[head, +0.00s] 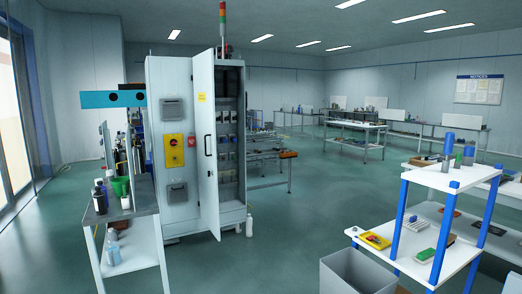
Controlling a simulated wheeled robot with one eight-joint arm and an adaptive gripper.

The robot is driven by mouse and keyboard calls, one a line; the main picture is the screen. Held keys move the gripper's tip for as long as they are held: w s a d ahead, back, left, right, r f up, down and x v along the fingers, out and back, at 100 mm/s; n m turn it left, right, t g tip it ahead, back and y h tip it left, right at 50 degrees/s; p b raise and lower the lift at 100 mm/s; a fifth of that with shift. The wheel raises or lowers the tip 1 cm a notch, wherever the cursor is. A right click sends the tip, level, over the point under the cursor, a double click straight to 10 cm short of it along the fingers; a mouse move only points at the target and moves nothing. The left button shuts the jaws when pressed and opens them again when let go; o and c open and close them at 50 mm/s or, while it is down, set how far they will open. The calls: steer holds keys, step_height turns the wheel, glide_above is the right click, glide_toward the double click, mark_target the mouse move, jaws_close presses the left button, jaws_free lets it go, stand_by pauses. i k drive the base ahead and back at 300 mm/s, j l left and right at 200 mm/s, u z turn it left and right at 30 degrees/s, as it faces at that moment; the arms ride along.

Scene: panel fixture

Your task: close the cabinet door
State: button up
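A tall light-grey cabinet (170,98) stands left of centre in the head view. Its door (203,110) is open and swung out toward me, with its hinge side at the left of the opening. The door carries a dark vertical handle (207,145) and a small yellow label (202,97). The opening shows to the right of the door, with dark shelves and rows of parts (229,145) inside; the door hides the left part of the inside. My gripper is not in view.
A side table (146,222) with bottles stands left of the cabinet. A white bottle (249,226) stands on the floor by its right corner. A blue-posted shelf (447,178) and grey bin (355,274) stand at right. The floor before the door is clear.

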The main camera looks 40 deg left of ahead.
mark_target(203, 63)
steer(key=u, duration=1.9)
steer(key=i+j, duration=0.95)
steer(key=j, duration=0.25)
steer(key=i+l, duration=0.15)
steer(key=i, duration=0.55)
steer(key=i+l+z, duration=0.1)
steer(key=i, duration=0.6)
steer(key=i+l, duration=0.2)
steer(key=i, duration=0.55)
